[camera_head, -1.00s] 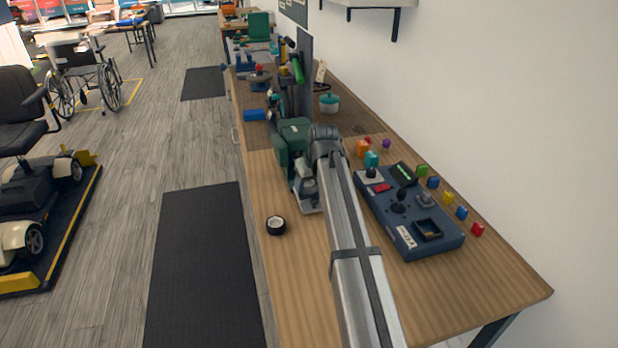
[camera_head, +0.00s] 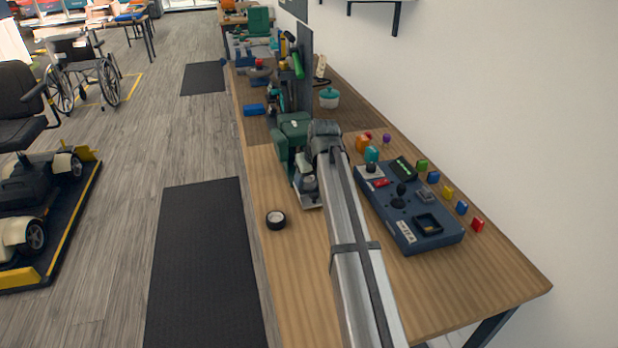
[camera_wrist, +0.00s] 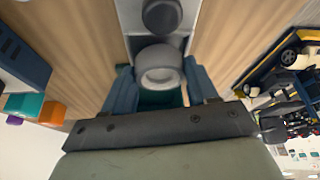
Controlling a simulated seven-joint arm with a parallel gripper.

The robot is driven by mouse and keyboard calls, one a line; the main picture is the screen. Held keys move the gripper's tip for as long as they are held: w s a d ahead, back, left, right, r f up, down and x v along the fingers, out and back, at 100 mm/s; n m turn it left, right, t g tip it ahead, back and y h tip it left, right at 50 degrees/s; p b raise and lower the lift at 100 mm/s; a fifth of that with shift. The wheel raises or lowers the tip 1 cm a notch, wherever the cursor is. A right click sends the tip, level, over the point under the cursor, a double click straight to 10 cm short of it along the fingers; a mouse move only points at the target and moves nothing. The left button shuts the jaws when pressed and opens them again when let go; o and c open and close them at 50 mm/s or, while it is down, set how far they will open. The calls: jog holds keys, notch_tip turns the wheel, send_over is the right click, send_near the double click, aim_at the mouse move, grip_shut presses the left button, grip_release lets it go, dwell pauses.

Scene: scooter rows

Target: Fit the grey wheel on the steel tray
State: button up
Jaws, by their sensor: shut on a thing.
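My gripper (camera_wrist: 157,68) is shut on the grey wheel (camera_wrist: 160,53), a pale grey ring-shaped piece between the two blue fingers in the wrist view. The steel tray (camera_wrist: 187,14) shows just past the fingertips, with a dark round piece (camera_wrist: 162,14) in it. In the head view, the steel tray (camera_head: 312,201) stands on the bench beside my arm, and part of it is hidden. I cannot tell whether the grey wheel touches the tray.
A black wheel with a pale hub (camera_head: 276,220) lies on the wooden bench (camera_head: 298,285), left of my arm. A dark control box (camera_head: 421,222) and several coloured blocks stand to the right. The bench front is clear.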

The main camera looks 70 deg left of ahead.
jog(key=shift+f, duration=0.3)
dwell(0.6)
jog(key=o, duration=1.2)
jog(key=shift+o, duration=1)
jog(key=shift+r, duration=0.1)
jog(key=shift+r, duration=2.85)
